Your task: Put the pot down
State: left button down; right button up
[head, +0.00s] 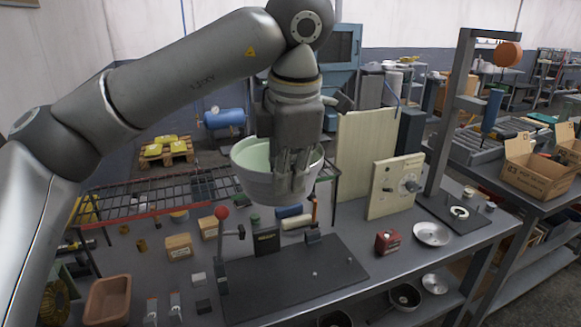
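The pot (254,186), pale grey-green with a lighter inside, is in the air above the workbench (398,243) in the head view. My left gripper (291,178) comes down from above at the pot's near right side. Its fingers are at the rim and appear closed on the wall. The fingers hide part of the rim and inside. The pot looks roughly upright. My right gripper is not in view.
A dark plate (292,277) lies on the bench below, with a red-knobbed lever (222,214) at its left. A cream panel with a dial (396,187) stands to the right.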

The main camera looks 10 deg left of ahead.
aim_at(284, 205)
pick_arm(q)
jog(key=shift+m, duration=0.8)
jog(key=x, duration=0.4)
jog(key=shift+a, duration=0.15)
jog(key=s+a+f+m+h, duration=0.1)
jog(key=s+f+m, duration=0.4)
jog(key=f, duration=0.7)
jog(key=s+a+f+m+g+h, duration=0.1)
jog(key=s+a+f+m, duration=0.3)
jog(key=f+m, duration=0.5)
jog(key=s+a+f+m+g+h, duration=0.1)
jog(key=s+f+m, duration=0.6)
jog(key=f, duration=1)
jog(key=shift+a+f+m+h, duration=0.2)
jog(key=shift+a+m+h, duration=0.1)
jog(key=shift+a+m, duration=0.35)
